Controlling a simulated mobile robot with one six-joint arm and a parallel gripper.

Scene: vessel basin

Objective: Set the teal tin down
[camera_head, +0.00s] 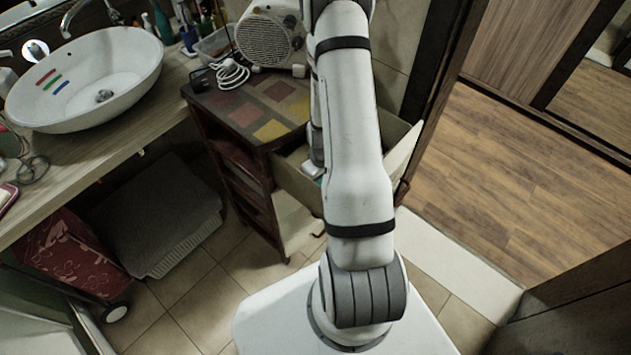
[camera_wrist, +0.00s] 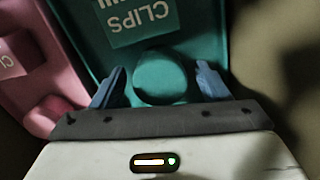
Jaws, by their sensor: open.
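In the wrist view the teal tin (camera_wrist: 95,45) lies right in front of my gripper, with a pale label reading CLIPS, upside down in the picture. Its round teal knob (camera_wrist: 160,78) sits between the two blue fingers of my gripper (camera_wrist: 158,84). The fingers are open, with a gap showing on each side of the knob. What the tin rests on is hidden. In the head view my arm covers my gripper, and I cannot make out the tin for sure.
A pink tin (camera_wrist: 45,55) with a pale label stands left of the teal one. In the head view an open drawer (camera_head: 292,188) juts from the dark cabinet (camera_head: 240,165) beside my arm. A heater (camera_head: 268,38) and coiled white cable (camera_head: 230,73) are on top.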

